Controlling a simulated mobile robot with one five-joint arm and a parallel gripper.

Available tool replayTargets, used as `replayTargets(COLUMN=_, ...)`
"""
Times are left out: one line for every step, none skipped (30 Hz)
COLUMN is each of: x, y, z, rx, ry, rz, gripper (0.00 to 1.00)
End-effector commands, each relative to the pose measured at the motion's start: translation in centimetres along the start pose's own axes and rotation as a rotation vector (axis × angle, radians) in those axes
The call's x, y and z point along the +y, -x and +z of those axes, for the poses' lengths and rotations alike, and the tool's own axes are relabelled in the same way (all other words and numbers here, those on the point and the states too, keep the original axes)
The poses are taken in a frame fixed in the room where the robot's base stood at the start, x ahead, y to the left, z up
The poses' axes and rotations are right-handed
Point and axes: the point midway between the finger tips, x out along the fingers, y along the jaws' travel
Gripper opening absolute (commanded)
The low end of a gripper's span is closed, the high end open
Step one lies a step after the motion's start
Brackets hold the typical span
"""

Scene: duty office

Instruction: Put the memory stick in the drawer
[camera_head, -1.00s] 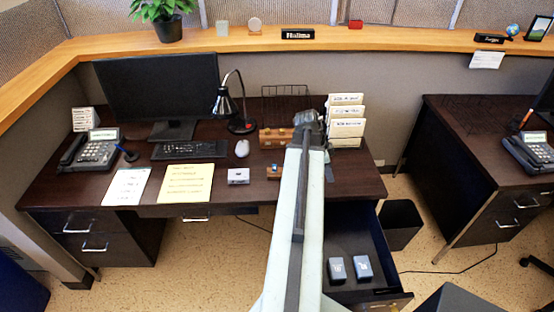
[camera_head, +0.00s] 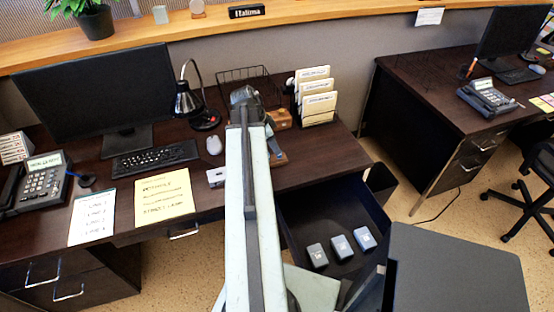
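The drawer (camera_head: 360,205) stands pulled open under the right side of the near desk. Several small grey boxes lie inside it toward the front, and the rest of its visible floor is bare. My gripper (camera_head: 244,97) is at the far end of my arm, over the back right of the desk. It points away, and its fingers are hidden, so I cannot see whether it is open or holds anything. I cannot make out the memory stick. A small wooden piece (camera_head: 279,158) on the desk is partly hidden behind my arm.
A dark grey surface (camera_head: 455,275) stands right of the drawer. The desk's right front is clear.

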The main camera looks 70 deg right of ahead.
Motion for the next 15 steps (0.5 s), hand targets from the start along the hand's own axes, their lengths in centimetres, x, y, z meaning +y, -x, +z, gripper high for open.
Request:
replayTargets(x=0.0, y=0.0, z=0.0, rx=0.0, ry=0.0, rz=0.0, gripper=0.35)
replayTargets(x=0.0, y=-0.1, z=0.0, rx=0.0, ry=0.0, rz=0.0, gripper=0.35)
replayTargets(x=0.0, y=-0.5, z=0.1, rx=0.0, ry=0.0, rz=0.0, gripper=0.35)
replayTargets(x=0.0, y=-0.8, z=0.1, rx=0.0, ry=0.0, rz=0.0, gripper=0.35)
replayTargets(x=0.0, y=-1.3, z=0.1, rx=0.0, ry=-0.001, rz=0.0, gripper=0.35)
replayTargets(x=0.0, y=-2.0, z=0.2, rx=0.0, ry=-0.001, rz=0.0, gripper=0.35)
replayTargets(x=-0.1, y=-2.6, z=0.2, rx=0.0, ry=-0.001, rz=0.0, gripper=0.35)
replayTargets(x=-0.1, y=-3.2, z=0.2, rx=0.0, ry=-0.001, rz=0.0, gripper=0.35)
replayTargets(x=-0.1, y=-3.9, z=0.2, rx=0.0, ry=-0.001, rz=0.0, gripper=0.35)
replayTargets(x=-0.1, y=-4.5, z=0.2, rx=0.0, ry=-0.001, rz=0.0, gripper=0.35)
replayTargets(x=-0.1, y=-4.9, z=0.2, rx=0.0, ry=-0.001, rz=-0.001, gripper=0.35)
replayTargets(x=-0.1, y=-5.3, z=0.1, rx=0.0, ry=0.0, rz=-0.001, gripper=0.35)
replayTargets(x=-0.1, y=-5.4, z=0.1, rx=0.0, ry=0.0, rz=-0.001, gripper=0.35)
replayTargets(x=0.0, y=-5.4, z=0.0, rx=0.0, ry=0.0, rz=-0.002, gripper=0.35)
replayTargets(x=-0.1, y=-5.2, z=0.0, rx=0.0, ry=0.0, rz=-0.002, gripper=0.35)
